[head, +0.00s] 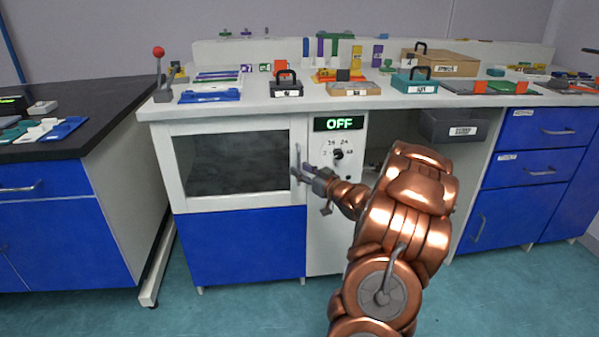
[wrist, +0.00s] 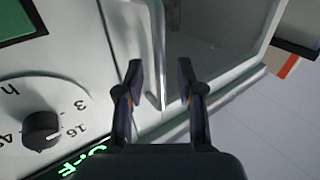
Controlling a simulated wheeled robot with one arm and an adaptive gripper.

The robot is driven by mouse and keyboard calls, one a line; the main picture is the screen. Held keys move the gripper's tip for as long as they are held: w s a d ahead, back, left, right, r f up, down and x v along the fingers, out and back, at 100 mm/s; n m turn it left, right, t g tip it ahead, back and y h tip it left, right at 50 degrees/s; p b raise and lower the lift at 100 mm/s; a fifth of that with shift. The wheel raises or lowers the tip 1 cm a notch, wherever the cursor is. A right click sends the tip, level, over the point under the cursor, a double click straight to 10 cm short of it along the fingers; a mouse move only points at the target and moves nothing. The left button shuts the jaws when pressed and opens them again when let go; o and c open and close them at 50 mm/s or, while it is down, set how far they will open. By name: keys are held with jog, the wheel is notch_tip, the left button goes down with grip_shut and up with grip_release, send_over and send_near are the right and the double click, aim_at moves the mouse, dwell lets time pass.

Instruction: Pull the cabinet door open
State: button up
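The cabinet door (head: 184,172) has a white frame around a dark glass window and looks closed. Its upright metal handle (head: 298,162) is on the right edge. My gripper (head: 303,174) is at the handle's lower part. In the wrist view my gripper (wrist: 160,82) is open, with its two fingers apart. The handle (wrist: 158,45) shows there as a pale bar between the fingers, nearer the left one, ending just past the fingertips' level. Neither finger clearly touches it; depth is hard to tell.
A control panel with a dial (head: 338,155) and a green OFF display (head: 339,123) is right of the door. Blue drawers (head: 539,167) stand at the right. A workbench (head: 225,112) with several tools and boxes is above. Floor is clear in front of the door.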

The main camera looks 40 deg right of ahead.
jog(key=shift+w+d, duration=0.1)
jog(key=shift+w, duration=0.8)
jog(key=shift+c, duration=0.3)
grip_shut()
